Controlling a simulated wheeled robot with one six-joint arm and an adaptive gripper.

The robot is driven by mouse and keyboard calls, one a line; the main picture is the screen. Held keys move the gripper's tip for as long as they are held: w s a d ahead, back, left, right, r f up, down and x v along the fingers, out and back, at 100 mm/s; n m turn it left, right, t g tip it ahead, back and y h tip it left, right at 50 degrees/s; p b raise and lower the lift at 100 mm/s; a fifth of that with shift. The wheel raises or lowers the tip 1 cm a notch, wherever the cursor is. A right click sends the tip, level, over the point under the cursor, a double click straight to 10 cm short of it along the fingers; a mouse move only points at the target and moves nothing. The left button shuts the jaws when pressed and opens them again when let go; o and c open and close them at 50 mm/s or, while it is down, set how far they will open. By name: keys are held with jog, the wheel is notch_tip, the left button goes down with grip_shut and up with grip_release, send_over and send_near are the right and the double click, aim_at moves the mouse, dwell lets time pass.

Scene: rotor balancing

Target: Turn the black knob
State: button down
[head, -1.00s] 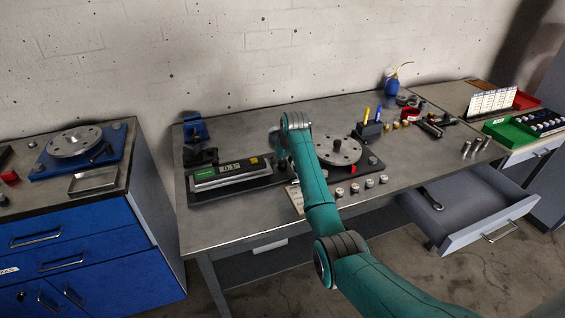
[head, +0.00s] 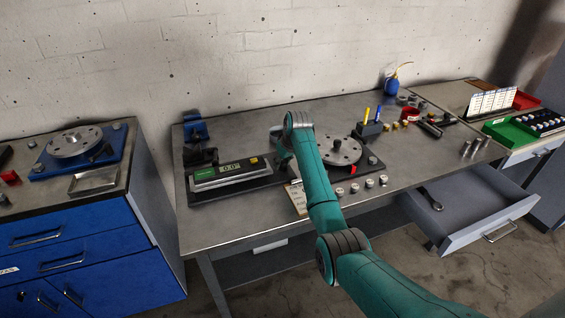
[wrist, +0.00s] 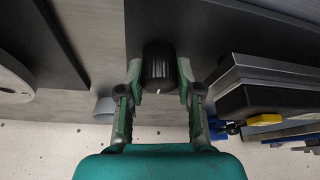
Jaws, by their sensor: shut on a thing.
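The black knob (wrist: 158,60) is ribbed with a small white mark, and in the wrist view it sits between the two fingertips of my gripper (wrist: 159,72). My gripper is shut on it, with one finger on each side. In the head view my gripper is mostly hidden by my teal arm, beside the grey display unit (head: 222,179). The knob itself is not clear in that view. The display reads about 0.0.
A clipboard (head: 297,200) and several metal weights (head: 369,183) lie near the bench front. A pen holder (head: 369,129) stands behind the disc. An open drawer (head: 470,210) with a wrench juts out at right. The bench front left is clear.

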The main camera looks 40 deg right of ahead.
dwell(0.3)
jog(key=c, duration=0.8)
grip_release()
jog(key=shift+o, duration=0.2)
jog(key=v, duration=1.2)
